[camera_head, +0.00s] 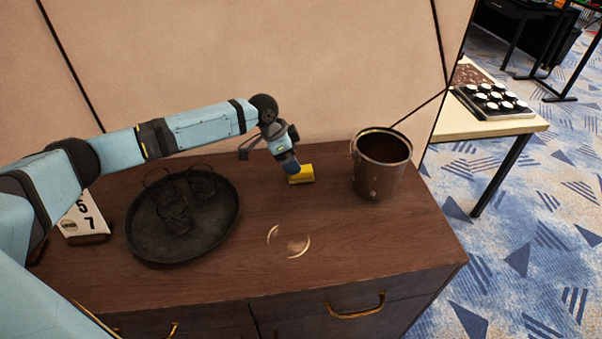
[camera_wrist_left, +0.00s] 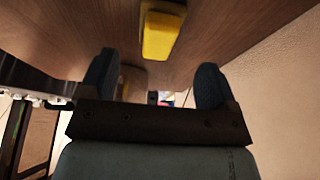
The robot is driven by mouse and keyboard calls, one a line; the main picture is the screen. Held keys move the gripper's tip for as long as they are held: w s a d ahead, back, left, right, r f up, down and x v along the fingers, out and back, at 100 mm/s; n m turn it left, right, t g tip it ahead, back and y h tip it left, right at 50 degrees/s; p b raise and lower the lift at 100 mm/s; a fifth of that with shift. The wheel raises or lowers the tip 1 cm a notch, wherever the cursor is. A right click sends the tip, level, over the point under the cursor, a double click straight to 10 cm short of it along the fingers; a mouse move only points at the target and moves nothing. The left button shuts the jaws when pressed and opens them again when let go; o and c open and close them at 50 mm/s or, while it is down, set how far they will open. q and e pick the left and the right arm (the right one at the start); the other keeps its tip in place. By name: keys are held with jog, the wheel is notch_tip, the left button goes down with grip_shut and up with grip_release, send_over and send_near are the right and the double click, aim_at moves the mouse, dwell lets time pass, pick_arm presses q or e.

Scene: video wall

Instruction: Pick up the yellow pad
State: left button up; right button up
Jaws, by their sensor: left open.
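The yellow pad (camera_head: 303,175) lies on the brown wooden cabinet top, left of the dark bucket. It also shows in the left wrist view (camera_wrist_left: 161,32), near the top, between and beyond my fingers. My left gripper (camera_head: 290,168) comes in from the left and points down just above and beside the pad, partly overlapping it in the head view. In the left wrist view my two fingers (camera_wrist_left: 157,76) are spread apart with nothing between them. I cannot tell whether a finger touches the pad. My right gripper is in neither view.
A dark metal bucket (camera_head: 381,166) stands close to the pad's right. A round black tray (camera_head: 150,245) with dark cups sits to the left, under my arm. A pale wall (camera_head: 300,60) rises behind. The cabinet's front middle is mostly clear.

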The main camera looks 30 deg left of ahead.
aim_at(306, 174)
pick_arm(q)
jog(key=shift+d+x, duration=0.1)
jog(key=shift+x, duration=1.4)
jog(key=shift+d+x, duration=0.15)
jog(key=shift+x, duration=1.35)
jog(key=shift+w+r, duration=0.1)
jog(key=shift+r, duration=0.05)
jog(key=c, duration=1)
